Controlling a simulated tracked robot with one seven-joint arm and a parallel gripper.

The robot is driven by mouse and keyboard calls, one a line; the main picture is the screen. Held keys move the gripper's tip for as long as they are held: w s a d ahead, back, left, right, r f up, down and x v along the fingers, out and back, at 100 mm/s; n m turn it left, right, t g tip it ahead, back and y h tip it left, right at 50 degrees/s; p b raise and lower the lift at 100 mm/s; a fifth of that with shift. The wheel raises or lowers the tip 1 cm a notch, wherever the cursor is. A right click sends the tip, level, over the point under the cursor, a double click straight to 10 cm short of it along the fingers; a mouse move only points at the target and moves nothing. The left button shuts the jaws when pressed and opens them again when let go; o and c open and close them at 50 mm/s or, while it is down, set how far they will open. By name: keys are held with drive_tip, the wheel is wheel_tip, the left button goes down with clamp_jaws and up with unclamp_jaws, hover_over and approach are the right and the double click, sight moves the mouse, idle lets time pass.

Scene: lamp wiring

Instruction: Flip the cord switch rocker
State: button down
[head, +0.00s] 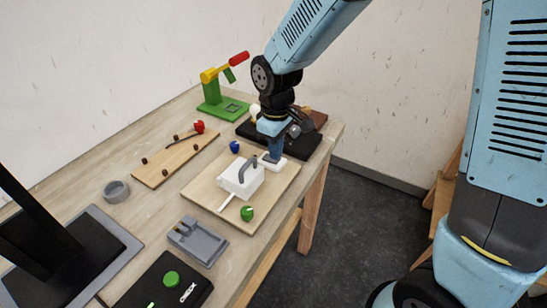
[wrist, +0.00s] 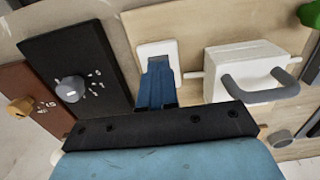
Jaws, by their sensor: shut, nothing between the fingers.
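My gripper (head: 273,156) is shut and empty, pointing down at a small white plate (head: 278,163) on a light wooden board. In the wrist view the closed blue fingertips (wrist: 160,66) overlap the lower part of the white plate (wrist: 150,48). The plate looks like a switch, but its rocker is hidden behind the fingers. I cannot tell whether the fingertips touch it. Beside it is a white box (head: 240,182) with a grey curved handle and thin white stubs at its sides; it also shows in the wrist view (wrist: 238,60).
A black panel with a grey knob (wrist: 70,88) and a brown panel with an orange knob (wrist: 20,106) stand close by. A blue knob (head: 235,147) and a green knob (head: 247,213) sit on the board. A green stand with a red-ended lever (head: 238,59) is at the back.

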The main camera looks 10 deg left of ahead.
drive_tip(key=shift+f, duration=0.5)
idle(0.3)
drive_tip(key=shift+r, duration=3.5)
drive_tip(key=shift+w+d+r, duration=0.1)
drive_tip(key=shift+d+r, duration=0.05)
drive_tip(key=s+d+r+m+t, duration=0.2)
drive_tip(key=d+r+m, duration=0.4)
drive_tip(key=d, duration=0.6)
drive_tip(key=s+d+r+m+t, duration=0.25)
drive_tip(key=d+r, duration=0.55)
drive_tip(key=d, duration=0.4)
drive_tip(key=s+d+r+m+t, duration=0.1)
drive_tip(key=s+d+m, duration=0.4)
drive_tip(key=s+d, duration=0.1)
drive_tip(key=shift+s+d+r, duration=0.15)
drive_tip(key=shift+d+r, duration=0.15)
drive_tip(key=shift+d, duration=0.05)
